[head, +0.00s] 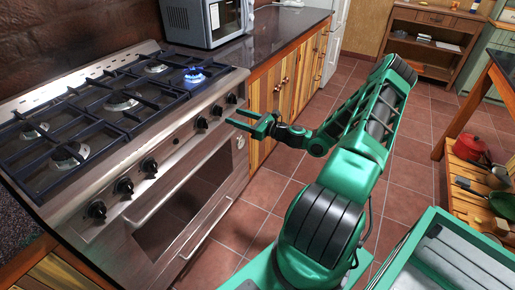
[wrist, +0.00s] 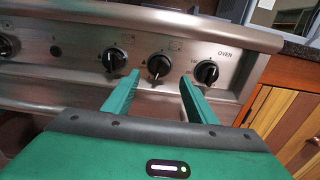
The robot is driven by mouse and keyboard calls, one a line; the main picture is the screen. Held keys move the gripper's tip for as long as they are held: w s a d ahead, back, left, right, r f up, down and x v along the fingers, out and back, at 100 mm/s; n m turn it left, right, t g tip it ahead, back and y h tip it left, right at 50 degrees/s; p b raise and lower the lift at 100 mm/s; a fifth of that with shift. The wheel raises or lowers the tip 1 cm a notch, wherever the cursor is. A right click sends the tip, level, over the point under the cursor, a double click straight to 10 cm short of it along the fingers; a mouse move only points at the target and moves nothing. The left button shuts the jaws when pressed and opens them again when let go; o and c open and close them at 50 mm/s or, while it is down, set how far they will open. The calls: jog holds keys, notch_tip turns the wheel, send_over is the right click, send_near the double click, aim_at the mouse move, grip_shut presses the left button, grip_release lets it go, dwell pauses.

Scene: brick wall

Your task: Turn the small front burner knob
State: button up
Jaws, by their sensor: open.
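The stove's front panel carries a row of black round knobs. In the wrist view, a middle knob (wrist: 159,65) sits ahead of and between my fingertips, its white pointer mark facing down. A left knob (wrist: 113,60) and a right knob (wrist: 207,72), beside the word OVEN, flank it. No readable label shows which is the small front burner knob. My gripper (wrist: 159,79) is open and empty, its green fingers pointing at the panel; they appear short of the middle knob. In the head view my gripper (head: 235,116) is beside the panel's right-hand knobs (head: 217,110).
The oven door handle (head: 180,180) juts out below the panel. A microwave (head: 207,22) stands on the dark counter (head: 275,30), above wooden cabinets (head: 270,95). The tiled floor (head: 280,170) before the stove is open.

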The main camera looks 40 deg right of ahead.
jog(key=s+a+f+n+g+y, duration=0.2)
jog(key=s+a+f+n+g, duration=0.1)
jog(key=s+a+n+g, duration=0.9)
jog(key=s+d+r+n+g+h, duration=0.2)
jog(key=s+r+n+g+h, duration=0.2)
jog(key=s+r+n, duration=0.4)
jog(key=shift+s+d+r+n+h, duration=0.2)
jog(key=shift+s+r+n+h, duration=0.4)
jog(key=shift+s, duration=1.6)
jog(key=shift+f, duration=0.15)
